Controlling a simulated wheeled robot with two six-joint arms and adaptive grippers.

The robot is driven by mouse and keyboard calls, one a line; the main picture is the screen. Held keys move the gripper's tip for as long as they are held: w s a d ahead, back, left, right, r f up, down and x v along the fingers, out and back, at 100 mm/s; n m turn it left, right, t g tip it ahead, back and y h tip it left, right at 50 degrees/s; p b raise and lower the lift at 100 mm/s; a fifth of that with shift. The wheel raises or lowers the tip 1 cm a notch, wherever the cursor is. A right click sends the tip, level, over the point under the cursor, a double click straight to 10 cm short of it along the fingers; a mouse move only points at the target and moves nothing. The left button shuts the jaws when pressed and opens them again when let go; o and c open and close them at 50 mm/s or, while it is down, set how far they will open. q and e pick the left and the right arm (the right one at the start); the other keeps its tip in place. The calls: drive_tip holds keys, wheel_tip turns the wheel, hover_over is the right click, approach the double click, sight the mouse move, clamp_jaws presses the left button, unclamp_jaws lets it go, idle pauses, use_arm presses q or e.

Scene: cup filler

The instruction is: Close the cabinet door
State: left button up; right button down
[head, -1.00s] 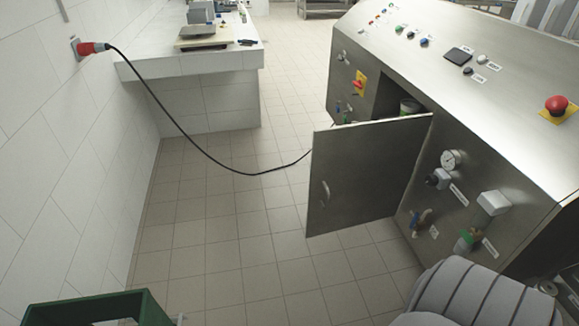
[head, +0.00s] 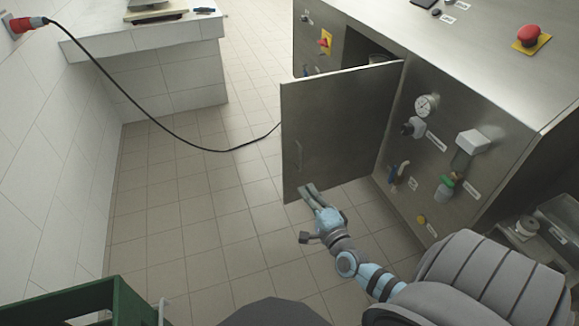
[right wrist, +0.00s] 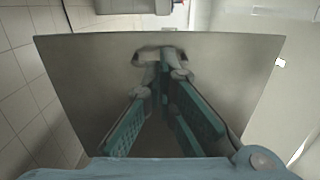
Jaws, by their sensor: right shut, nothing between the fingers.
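The metal cabinet door (head: 333,128) stands open, swung out from the steel cabinet (head: 403,150) with its hinge side at the right. It has a small handle (head: 299,155) near its free edge. My right gripper (head: 309,190) is at the door's lower edge in the head view. In the right wrist view the door panel (right wrist: 90,80) fills the middle, and the right gripper (right wrist: 160,62) is in front of it with its fingertips together and empty. I cannot tell whether the fingertips touch the panel. My left gripper is not in view.
The cabinet front carries a gauge (head: 427,105), valves and knobs; a red emergency button (head: 531,35) is on top. A black cable (head: 180,139) runs from the wall to behind the door. A green crate (head: 85,300) is at lower left. The tiled floor left of the door is clear.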

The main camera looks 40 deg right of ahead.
sight(285, 156)
drive_tip(key=b+x, duration=0.4)
drive_tip(key=x, duration=0.8)
drive_tip(key=shift+w+f, duration=0.15)
drive_tip(key=shift+w, duration=0.1)
drive_tip(key=shift+w+d, duration=0.2)
drive_tip(key=shift+w, duration=0.35)
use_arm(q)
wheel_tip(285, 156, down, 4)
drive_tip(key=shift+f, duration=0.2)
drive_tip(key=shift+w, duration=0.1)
use_arm(e)
drive_tip(key=shift+r, duration=0.2)
